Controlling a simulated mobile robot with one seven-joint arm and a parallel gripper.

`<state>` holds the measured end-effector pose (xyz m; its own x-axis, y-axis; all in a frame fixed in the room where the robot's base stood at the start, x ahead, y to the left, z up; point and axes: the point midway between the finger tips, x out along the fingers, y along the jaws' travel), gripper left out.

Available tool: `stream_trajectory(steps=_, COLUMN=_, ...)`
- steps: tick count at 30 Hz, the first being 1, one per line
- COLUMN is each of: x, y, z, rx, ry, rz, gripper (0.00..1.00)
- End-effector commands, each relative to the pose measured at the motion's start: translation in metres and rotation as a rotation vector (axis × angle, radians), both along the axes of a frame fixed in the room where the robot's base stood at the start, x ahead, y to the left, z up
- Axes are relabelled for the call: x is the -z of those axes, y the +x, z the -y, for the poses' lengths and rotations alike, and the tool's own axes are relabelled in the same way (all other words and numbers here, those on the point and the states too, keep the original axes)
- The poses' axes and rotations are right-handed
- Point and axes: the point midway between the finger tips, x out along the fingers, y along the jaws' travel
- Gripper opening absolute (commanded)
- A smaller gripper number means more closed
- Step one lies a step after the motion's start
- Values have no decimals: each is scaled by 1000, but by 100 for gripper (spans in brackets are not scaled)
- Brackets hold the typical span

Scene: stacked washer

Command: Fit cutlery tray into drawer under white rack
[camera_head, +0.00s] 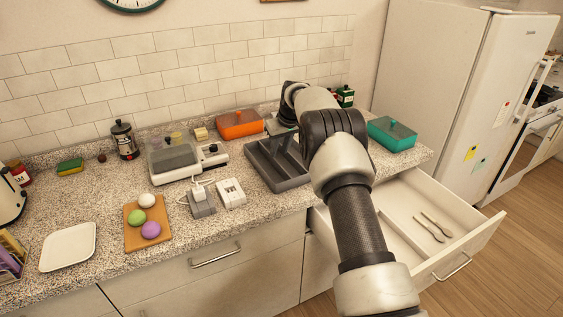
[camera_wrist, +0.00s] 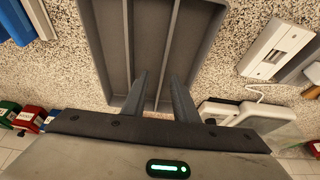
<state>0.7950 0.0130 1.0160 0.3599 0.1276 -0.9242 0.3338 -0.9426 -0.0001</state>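The dark grey cutlery tray (camera_head: 262,172) lies on the speckled counter, left of my arm. In the wrist view the tray (camera_wrist: 103,45) shows long compartments and dividers. My gripper (camera_wrist: 160,75) is open over the tray's near end, its fingers apart with a divider between them. I cannot tell how deep the fingertips reach. In the head view my arm hides part of the tray and most of the gripper. The white drawer (camera_head: 408,215) below the counter at the right is pulled open. Cutlery (camera_head: 430,227) lies on its floor. I cannot identify a white rack.
A white socket block (camera_head: 231,193) and a grey block with a plug (camera_head: 201,203) sit left of the tray. An orange container (camera_head: 239,124) stands behind it and a teal container (camera_head: 392,134) at the right. The fridge (camera_head: 440,90) stands beyond the counter's right end.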

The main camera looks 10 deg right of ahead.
Motion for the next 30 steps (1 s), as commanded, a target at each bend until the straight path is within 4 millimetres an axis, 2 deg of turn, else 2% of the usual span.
stream_trajectory(steps=5, x=15, y=3, z=-5, rx=0, ry=1, rz=-1, gripper=27)
stream_trajectory(steps=9, x=37, y=9, z=-10, rx=0, ry=-1, rz=-2, gripper=27)
stream_trajectory(steps=12, x=46, y=13, z=-11, rx=0, ry=-1, rz=1, gripper=27)
stream_trajectory(steps=21, x=50, y=15, z=-12, rx=0, ry=-1, rz=1, gripper=27)
stream_trajectory(steps=26, x=50, y=15, z=-12, rx=0, ry=0, rz=1, gripper=1)
stream_trajectory(steps=30, x=50, y=15, z=-12, rx=0, ry=0, rz=1, gripper=0)
